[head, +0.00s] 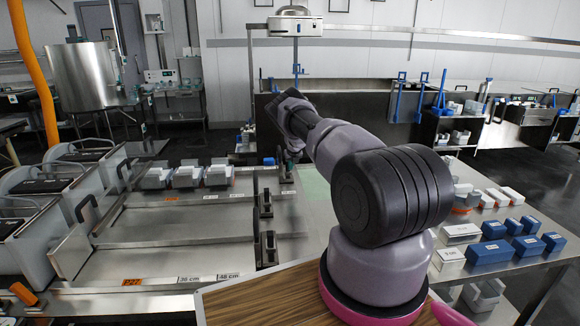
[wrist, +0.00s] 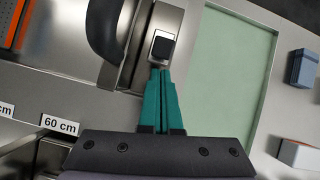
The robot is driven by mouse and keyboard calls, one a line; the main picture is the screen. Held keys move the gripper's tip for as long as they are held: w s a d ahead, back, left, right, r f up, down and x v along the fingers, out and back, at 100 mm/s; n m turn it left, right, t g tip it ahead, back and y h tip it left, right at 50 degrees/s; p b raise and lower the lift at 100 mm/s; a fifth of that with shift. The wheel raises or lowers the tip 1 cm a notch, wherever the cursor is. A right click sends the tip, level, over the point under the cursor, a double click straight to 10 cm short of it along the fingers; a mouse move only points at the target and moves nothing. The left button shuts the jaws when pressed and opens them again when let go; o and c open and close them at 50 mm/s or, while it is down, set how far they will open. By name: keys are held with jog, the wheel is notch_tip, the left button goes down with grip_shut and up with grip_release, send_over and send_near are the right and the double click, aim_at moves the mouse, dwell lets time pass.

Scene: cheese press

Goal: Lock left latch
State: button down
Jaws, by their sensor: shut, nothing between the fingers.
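My gripper (wrist: 160,75) has teal fingers pressed together with nothing between them. In the wrist view its tips are right below a black square knob (wrist: 161,45) on a metal latch bracket (wrist: 145,70); I cannot tell whether they touch it. A black curved handle (wrist: 103,30) stands just left of the bracket. In the head view my gripper (head: 288,172) is low at the far right end of the steel press table. Two black latches stand nearer along the same edge, a middle one (head: 265,204) and a near one (head: 268,248). I cannot tell which latch is the left one.
The steel press table (head: 160,255) carries grey moulds (head: 187,174) at its far side and size labels, including a 60 cm label (wrist: 60,124). A pale green mat (wrist: 225,75) lies right of the bracket. Blue boxes (head: 487,252) and white boxes sit on the table at right.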

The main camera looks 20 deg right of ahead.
jog(key=shift+w+r, duration=0.15)
jog(key=shift+w, duration=0.25)
jog(key=shift+w+r, duration=0.15)
